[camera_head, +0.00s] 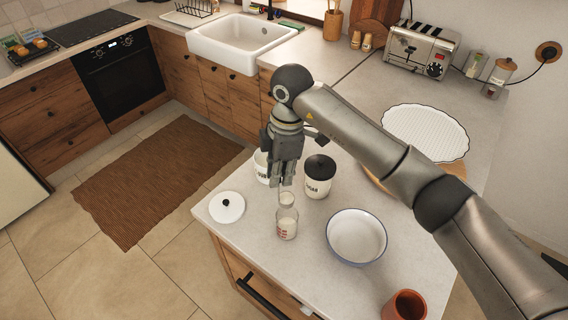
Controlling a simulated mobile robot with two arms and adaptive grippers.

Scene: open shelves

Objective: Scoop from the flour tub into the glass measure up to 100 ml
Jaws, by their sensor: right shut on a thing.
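The glass measure (287,226) stands upright near the counter's front edge; it has red markings and pale contents in its lower part. My right gripper (284,184) points down just above and behind it, shut on a small pale scoop (287,199). The scoop is over the measure's mouth; whether they touch, and what is in the scoop, I cannot tell. The white flour tub (261,168) is open and stands behind the gripper, which partly hides it. A white lid with a dark knob (226,208) lies to its left. My left gripper is out of view.
A white canister with a black lid (318,178) stands right of the gripper. A white bowl with a blue rim (356,238) is right of the measure, and a terracotta pot (405,306) is at the front right. A fluted white dish (425,132) and toaster (421,50) are behind.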

